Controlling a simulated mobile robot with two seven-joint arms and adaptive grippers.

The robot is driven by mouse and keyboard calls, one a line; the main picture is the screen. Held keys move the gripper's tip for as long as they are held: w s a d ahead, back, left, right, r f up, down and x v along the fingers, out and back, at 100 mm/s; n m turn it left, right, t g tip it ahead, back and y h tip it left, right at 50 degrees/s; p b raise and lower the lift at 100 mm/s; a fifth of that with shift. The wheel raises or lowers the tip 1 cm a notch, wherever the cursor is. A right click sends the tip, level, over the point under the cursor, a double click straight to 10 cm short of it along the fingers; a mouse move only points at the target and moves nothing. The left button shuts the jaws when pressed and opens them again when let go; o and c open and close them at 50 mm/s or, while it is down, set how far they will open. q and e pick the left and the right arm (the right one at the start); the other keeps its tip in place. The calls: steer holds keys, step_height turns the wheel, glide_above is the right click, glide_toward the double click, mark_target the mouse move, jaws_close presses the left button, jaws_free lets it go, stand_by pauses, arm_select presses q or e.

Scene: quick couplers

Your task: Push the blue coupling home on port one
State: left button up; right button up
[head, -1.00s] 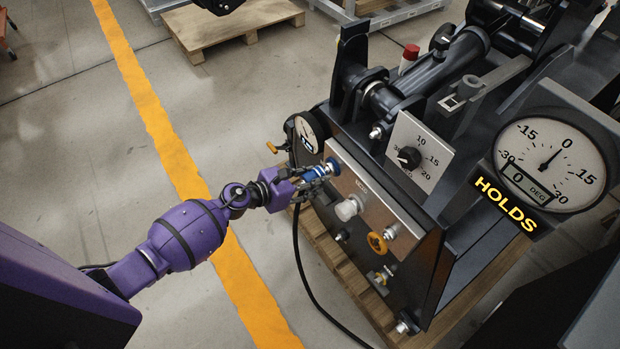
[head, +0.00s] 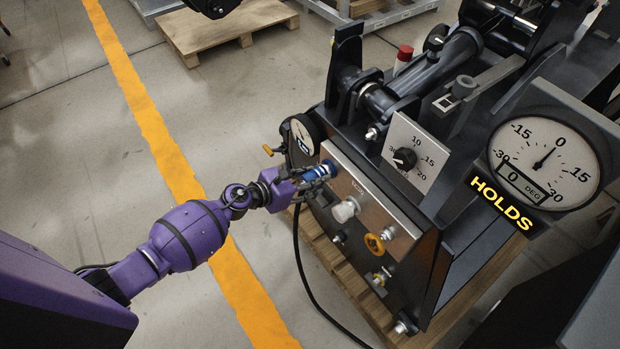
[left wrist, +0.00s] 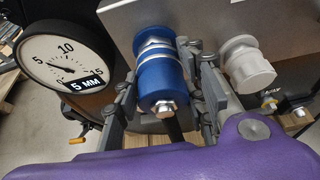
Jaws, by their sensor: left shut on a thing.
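The blue coupling (head: 316,173) is at the upper-left port of the panel, held in my left gripper (head: 318,180). The left wrist view shows the coupling (left wrist: 160,82) between the two grey fingers (left wrist: 168,100), with a silver hex end facing me. The port's blue ring (left wrist: 154,35) is at the panel, with a narrow silver band between it and the coupling body. The coupling looks lined up with the port. A round gauge (left wrist: 64,50) beside it reads 5 MM; it also shows in the head view (head: 303,137). My right gripper is out of view.
A white round coupling (left wrist: 250,65) sits just right of the held one. A black hose (head: 300,265) hangs below. The angle dial (head: 546,165) reads 0 DEG above a HOLDS sign (head: 500,203).

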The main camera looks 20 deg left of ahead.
arm_select(q)
steer(key=shift+w+d, duration=0.1)
steer(key=shift+w, duration=0.1)
steer(key=o, duration=1.2)
steer(key=shift+o, duration=0.2)
steer(key=shift+s+a+r, duration=0.1)
steer(key=shift+s+a, duration=0.15)
steer(key=shift+s, duration=0.05)
steer(key=v, duration=1.1)
steer(key=shift+r, duration=0.15)
